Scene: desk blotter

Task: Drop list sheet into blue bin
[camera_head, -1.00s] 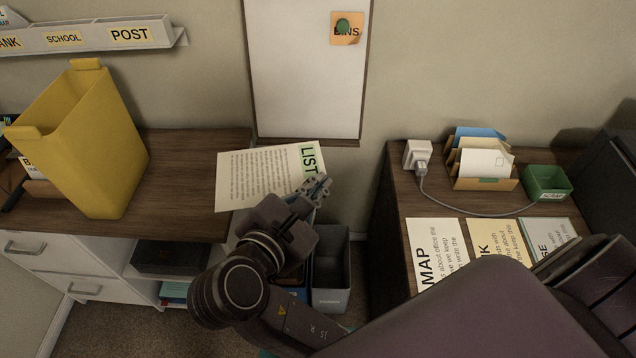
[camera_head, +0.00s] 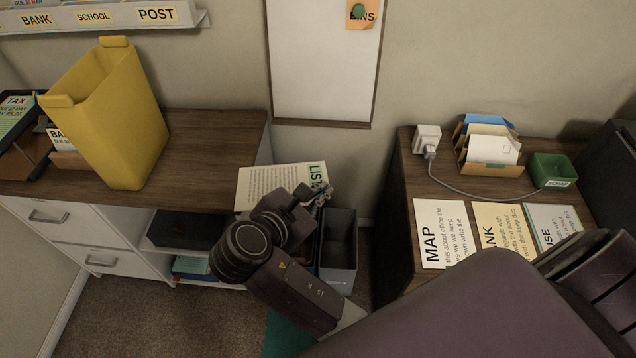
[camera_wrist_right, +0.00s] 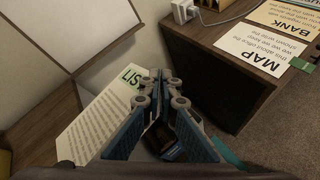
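The list sheet (camera_head: 282,184) is a cream page with a green LIST band at its right end. My right gripper (camera_head: 322,192) is shut on that banded end; the sheet extends to the left, and the wrist view also shows it (camera_wrist_right: 98,122) left of the fingertips (camera_wrist_right: 156,86). The sheet is in the air by the right end of the left cabinet, above the floor bins. The blue bin is mostly hidden under my right gripper and arm; a dark blue part (camera_wrist_right: 176,153) shows between the fingers in the wrist view. My left gripper is out of view.
A grey bin (camera_head: 338,248) stands on the floor in the gap between the left cabinet (camera_head: 205,140) and the right desk (camera_head: 412,185). A tall yellow container (camera_head: 125,125) stands on the cabinet. MAP (camera_head: 438,236) and BANK (camera_head: 500,228) sheets lie on the desk.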

